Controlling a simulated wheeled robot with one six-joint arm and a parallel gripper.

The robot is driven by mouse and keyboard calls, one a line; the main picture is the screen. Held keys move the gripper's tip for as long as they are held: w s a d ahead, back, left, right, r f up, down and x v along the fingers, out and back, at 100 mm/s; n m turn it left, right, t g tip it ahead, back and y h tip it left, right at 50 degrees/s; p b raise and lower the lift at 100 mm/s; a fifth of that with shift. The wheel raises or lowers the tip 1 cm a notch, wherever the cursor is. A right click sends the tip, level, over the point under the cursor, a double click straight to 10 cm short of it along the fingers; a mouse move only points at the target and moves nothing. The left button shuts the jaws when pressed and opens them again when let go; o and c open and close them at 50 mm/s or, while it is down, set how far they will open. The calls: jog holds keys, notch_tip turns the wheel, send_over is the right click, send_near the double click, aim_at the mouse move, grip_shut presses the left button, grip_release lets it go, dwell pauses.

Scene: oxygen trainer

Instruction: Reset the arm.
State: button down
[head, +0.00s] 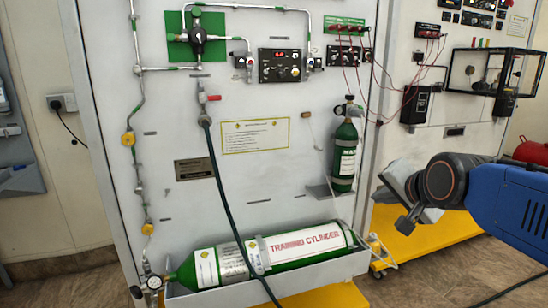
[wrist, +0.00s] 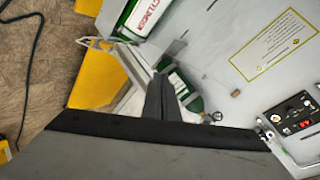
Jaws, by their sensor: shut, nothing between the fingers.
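My gripper (head: 408,222) is at the right in the head view, at the end of my blue and dark arm. It is apart from the panel. In the wrist view my gripper (wrist: 160,92) shows dark fingers together, with nothing between them. The green training cylinder (head: 300,243) lies in a grey tray (head: 275,284) at the foot of the white panel (head: 270,185). A smaller green cylinder (head: 345,155) stands upright on the panel, left of my gripper. In the wrist view the fingers partly cover the smaller cylinder (wrist: 185,92).
A green hose (head: 226,190) hangs from a red-handled valve (head: 208,98) and crosses the training cylinder. A second panel with a clear box (head: 492,74) and red leads stands behind my arm. Yellow bases (head: 422,238) jut out at floor level. Brown floor lies open at lower right.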

jog(key=s+d+f+n+g, duration=0.1)
jog(key=s+f+n+g, duration=0.2)
jog(key=s+f, duration=0.5)
jog(key=s+d+f+n+g+h, duration=0.1)
jog(key=s+f+n, duration=0.5)
jog(key=s, duration=0.6)
notch_tip(320, 180, down, 3)
jog(key=shift+d+r+n+g, duration=0.25)
jog(key=shift+d+g, duration=0.25)
jog(key=shift+g, duration=0.7)
